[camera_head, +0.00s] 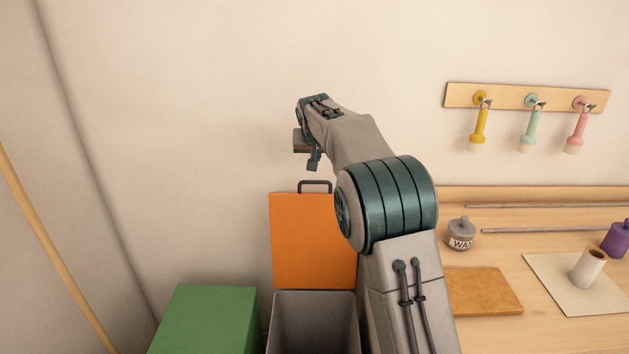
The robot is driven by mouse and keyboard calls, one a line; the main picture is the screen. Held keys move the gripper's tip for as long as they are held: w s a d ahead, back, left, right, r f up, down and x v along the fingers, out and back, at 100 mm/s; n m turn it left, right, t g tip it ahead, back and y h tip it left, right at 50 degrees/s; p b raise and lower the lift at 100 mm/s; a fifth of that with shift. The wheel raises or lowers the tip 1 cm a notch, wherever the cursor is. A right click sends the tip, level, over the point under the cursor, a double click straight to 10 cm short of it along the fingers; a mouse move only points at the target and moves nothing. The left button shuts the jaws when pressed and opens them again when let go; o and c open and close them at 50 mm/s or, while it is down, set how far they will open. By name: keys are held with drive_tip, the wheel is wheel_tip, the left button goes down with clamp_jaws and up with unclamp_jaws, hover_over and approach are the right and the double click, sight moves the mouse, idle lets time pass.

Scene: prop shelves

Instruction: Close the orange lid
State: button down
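The orange lid (308,241) stands upright, open, at the back edge of a grey bin (314,318). A dark handle (315,184) sticks up from the lid's top edge. My arm hides the lid's right edge and the right side of the bin. My gripper (305,158) is above the lid, apart from its handle, near the wall. The gripper is small and seen from behind my arm, so its fingers cannot be made out clearly.
A green box (206,319) stands left of the grey bin. On the right is a wooden table with a grey jar (461,234), a brown board (484,291) and a white roll (588,268). Several brushes hang from a wall rack (526,97). The wall left of my gripper is bare.

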drive_tip(key=p+x, duration=0.2)
drive_tip(key=x, duration=0.8)
drive_tip(key=shift+s+b, duration=0.3)
drive_tip(key=shift+s, duration=1.7)
